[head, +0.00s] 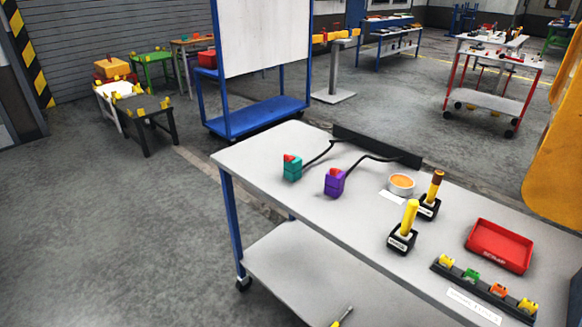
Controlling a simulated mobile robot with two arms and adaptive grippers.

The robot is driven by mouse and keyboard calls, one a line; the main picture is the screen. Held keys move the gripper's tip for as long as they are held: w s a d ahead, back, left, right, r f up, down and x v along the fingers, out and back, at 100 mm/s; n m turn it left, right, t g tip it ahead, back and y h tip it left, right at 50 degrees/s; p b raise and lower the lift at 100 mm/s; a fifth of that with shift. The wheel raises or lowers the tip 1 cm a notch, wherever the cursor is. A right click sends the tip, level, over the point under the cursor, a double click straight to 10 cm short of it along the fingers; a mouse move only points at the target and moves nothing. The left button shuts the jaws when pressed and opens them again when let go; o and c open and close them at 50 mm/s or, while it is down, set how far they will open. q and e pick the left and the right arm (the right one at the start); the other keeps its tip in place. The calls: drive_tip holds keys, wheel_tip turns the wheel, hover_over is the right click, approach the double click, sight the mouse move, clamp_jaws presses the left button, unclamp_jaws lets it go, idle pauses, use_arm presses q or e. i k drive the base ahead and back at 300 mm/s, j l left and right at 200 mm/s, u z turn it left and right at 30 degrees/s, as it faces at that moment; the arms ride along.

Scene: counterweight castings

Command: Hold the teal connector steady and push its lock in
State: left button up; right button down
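The teal connector (292,171) stands on the left part of the grey workbench (262,158). A red piece (290,158), which looks like its lock, shows on its top; I cannot tell how far in it sits. A black cable runs from the connector to the dark strip at the back of the bench. A purple connector (334,186) with a red piece on top stands to its right, apart from it, with its own black cable. Neither of my grippers shows in the head view.
The bench's front left is clear. The floor left of it is open.

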sight(289, 158)
drive_tip(key=i+j+z, duration=0.15)
drive_tip(key=z, duration=0.25)
drive_tip(key=i+j+z, duration=0.15)
drive_tip(key=z, duration=0.2)
drive_tip(key=j+z, duration=0.4)
drive_tip(key=i+j+z, duration=0.1)
drive_tip(key=j, duration=0.45)
drive_tip(key=i+j, duration=0.2)
drive_tip(key=j, duration=0.35)
drive_tip(key=i+j+z, duration=0.15)
drive_tip(key=j, duration=0.4)
drive_tip(key=j+z, duration=0.1)
drive_tip(key=j, duration=1.2)
drive_tip(key=l, duration=0.65)
drive_tip(key=i, duration=0.05)
